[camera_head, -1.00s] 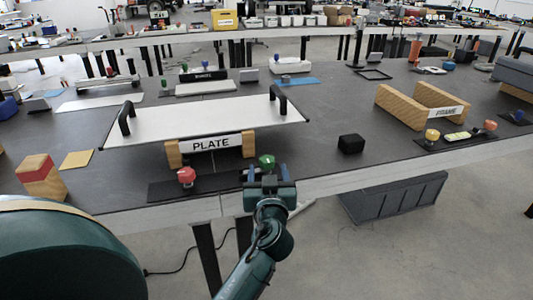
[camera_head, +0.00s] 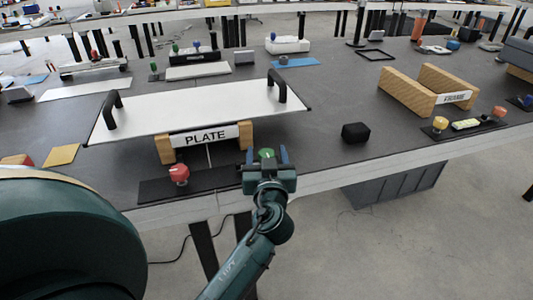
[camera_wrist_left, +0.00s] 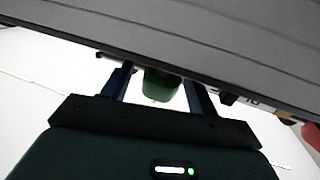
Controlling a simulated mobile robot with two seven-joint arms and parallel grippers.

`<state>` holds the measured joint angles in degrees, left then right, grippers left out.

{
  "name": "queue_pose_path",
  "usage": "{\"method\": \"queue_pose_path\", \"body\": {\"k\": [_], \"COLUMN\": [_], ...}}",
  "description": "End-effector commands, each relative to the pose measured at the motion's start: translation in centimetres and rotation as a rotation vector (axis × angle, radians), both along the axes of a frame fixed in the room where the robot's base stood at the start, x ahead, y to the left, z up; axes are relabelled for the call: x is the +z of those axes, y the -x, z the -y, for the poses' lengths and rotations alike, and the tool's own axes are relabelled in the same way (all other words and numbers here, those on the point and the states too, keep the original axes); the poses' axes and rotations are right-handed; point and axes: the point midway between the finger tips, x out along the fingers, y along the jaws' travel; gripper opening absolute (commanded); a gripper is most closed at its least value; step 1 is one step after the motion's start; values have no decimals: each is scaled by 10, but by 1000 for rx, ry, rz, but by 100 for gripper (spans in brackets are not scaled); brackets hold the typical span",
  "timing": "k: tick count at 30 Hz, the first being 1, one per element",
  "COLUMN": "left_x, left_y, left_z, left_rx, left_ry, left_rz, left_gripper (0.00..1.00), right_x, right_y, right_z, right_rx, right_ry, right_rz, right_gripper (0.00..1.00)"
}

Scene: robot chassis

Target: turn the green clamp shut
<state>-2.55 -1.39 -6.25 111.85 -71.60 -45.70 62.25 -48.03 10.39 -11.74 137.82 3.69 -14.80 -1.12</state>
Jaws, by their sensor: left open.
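The green clamp (camera_head: 266,154) is a round green knob at the table's front edge, just right of the plate stand. My left gripper (camera_head: 267,157) is open, with one blue finger on each side of the green knob. In the left wrist view the green clamp (camera_wrist_left: 161,84) shows between the spread fingers of my left gripper (camera_wrist_left: 158,84), with a gap visible on both sides. Its base is largely hidden by the gripper in the head view. My right gripper is not in view.
A red knob (camera_head: 179,175) stands left of the green one. Behind them a white plate (camera_head: 185,106) with black handles rests on wooden blocks above the PLATE label (camera_head: 205,135). A black cube (camera_head: 355,132) is to the right. A wooden frame holder (camera_head: 425,90) stands farther right.

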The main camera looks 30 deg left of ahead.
Motion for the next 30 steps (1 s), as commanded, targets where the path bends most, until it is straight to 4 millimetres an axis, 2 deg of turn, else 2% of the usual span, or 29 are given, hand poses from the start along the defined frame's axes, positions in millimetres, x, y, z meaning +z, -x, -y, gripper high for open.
{"method": "queue_pose_path", "body": {"k": [2,23,30], "left_x": [0,0,0], "left_y": [0,0,0], "left_z": [0,0,-1], "left_rx": [0,0,-10], "left_ry": [0,0,1], "left_rz": [0,0,1], "left_gripper": [58,1,0], "right_x": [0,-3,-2], "right_y": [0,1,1], "right_z": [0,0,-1], "right_rx": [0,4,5], "right_ry": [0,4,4], "right_rz": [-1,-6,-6], "right_gripper": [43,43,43]}}
